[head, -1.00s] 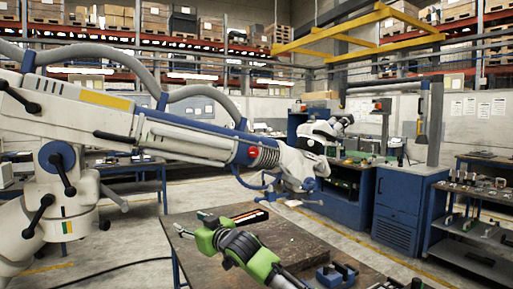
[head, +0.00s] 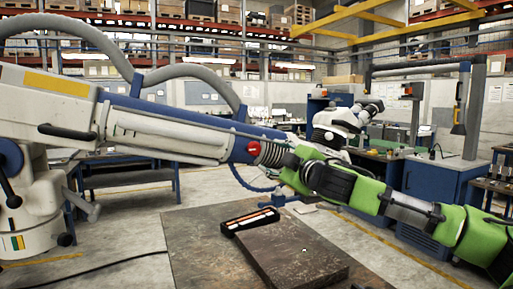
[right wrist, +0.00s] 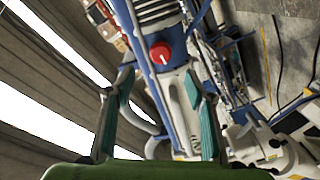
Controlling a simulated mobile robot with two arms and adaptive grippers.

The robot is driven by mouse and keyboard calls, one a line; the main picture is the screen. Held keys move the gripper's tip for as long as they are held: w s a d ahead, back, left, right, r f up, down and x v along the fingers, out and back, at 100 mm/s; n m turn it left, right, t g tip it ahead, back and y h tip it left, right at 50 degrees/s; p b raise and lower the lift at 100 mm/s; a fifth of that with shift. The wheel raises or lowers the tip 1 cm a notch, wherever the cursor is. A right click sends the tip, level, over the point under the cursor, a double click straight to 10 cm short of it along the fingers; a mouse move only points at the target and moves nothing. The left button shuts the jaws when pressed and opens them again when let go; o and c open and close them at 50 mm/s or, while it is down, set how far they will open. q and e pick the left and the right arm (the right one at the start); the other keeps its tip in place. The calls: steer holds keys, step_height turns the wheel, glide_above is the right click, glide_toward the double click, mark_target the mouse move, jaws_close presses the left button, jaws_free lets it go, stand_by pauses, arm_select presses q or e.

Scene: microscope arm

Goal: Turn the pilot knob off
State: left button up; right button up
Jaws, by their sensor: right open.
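The pilot knob is a small round red knob (head: 253,149) on the side of the long white and blue microscope arm (head: 175,135), near a ribbed grey section. In the right wrist view the red knob (right wrist: 160,53) shows just beyond the fingertips, about midway between them. My right gripper (head: 284,166) comes in from the right, just right of the knob in the head view. In the right wrist view its two fingers (right wrist: 158,77) are spread apart with nothing gripped. I cannot tell whether a finger touches the arm. My left gripper is not in view.
A dark worktable (head: 195,245) stands below, with a black and orange tool (head: 250,221) on it. The microscope head (head: 335,128) is behind my right gripper. Grey hoses (head: 65,25) arch above the arm. Blue cabinets stand behind at right.

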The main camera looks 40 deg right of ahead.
mark_target(257, 149)
steer(key=p+x, duration=0.6)
steer(key=x, duration=0.5)
steer(key=shift+w+d+p, duration=0.1)
steer(key=shift+w+p, duration=0.05)
steer(key=shift+p, duration=0.2)
steer(key=shift+x, duration=0.75)
steer(key=shift+f, duration=0.15)
steer(key=c, duration=1.1)
